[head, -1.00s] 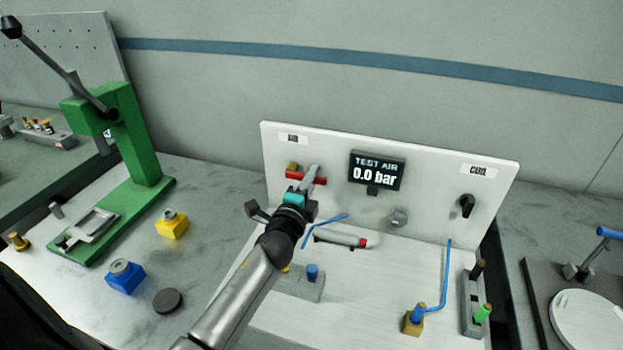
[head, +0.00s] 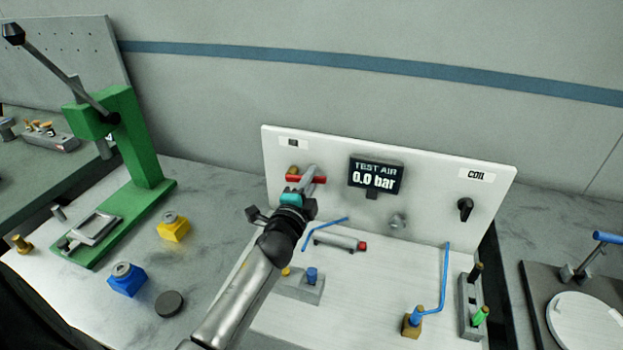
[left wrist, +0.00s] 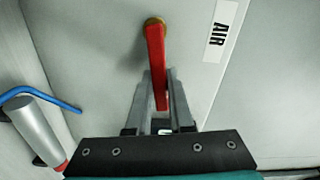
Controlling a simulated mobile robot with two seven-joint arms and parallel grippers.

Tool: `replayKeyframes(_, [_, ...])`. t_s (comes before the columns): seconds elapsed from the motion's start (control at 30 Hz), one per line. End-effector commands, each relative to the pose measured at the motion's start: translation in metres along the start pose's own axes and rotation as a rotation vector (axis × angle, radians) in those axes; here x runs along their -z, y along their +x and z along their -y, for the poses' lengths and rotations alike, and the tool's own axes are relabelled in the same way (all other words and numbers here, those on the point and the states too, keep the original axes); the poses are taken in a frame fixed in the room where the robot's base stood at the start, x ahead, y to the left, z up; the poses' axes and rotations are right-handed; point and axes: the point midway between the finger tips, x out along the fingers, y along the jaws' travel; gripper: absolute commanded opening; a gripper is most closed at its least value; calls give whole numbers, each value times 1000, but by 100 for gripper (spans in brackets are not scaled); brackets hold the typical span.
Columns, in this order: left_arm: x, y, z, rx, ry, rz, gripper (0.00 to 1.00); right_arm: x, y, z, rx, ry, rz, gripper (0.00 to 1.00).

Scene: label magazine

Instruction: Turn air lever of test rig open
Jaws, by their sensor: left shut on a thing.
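The test rig is a white upright panel (head: 430,205) with a display (head: 376,175) reading "TEST AIR 0.0 bar". Its red air lever (head: 319,180) sits at the panel's left under a small label and points sideways to the right from a brass hub (head: 292,171). In the left wrist view the red lever (left wrist: 156,60) runs from the brass hub (left wrist: 154,22) down between my fingers, next to the AIR label (left wrist: 220,30). My left gripper (head: 308,179) is shut on the lever; it also shows in the left wrist view (left wrist: 161,95). My right gripper is out of view.
A black knob (head: 465,208) is under the COIL label. A grey cylinder (head: 338,242) with a red end and blue tubes (head: 445,275) are on the rig's base. A green press (head: 130,150) stands left, with yellow (head: 173,229) and blue (head: 126,281) blocks before it.

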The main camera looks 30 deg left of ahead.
Motion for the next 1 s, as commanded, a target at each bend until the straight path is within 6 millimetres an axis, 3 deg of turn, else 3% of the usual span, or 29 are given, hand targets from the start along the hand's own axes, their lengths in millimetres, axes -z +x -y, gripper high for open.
replayKeyframes(1.0, [-24,0,48,-1,-958,2,0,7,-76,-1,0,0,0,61])
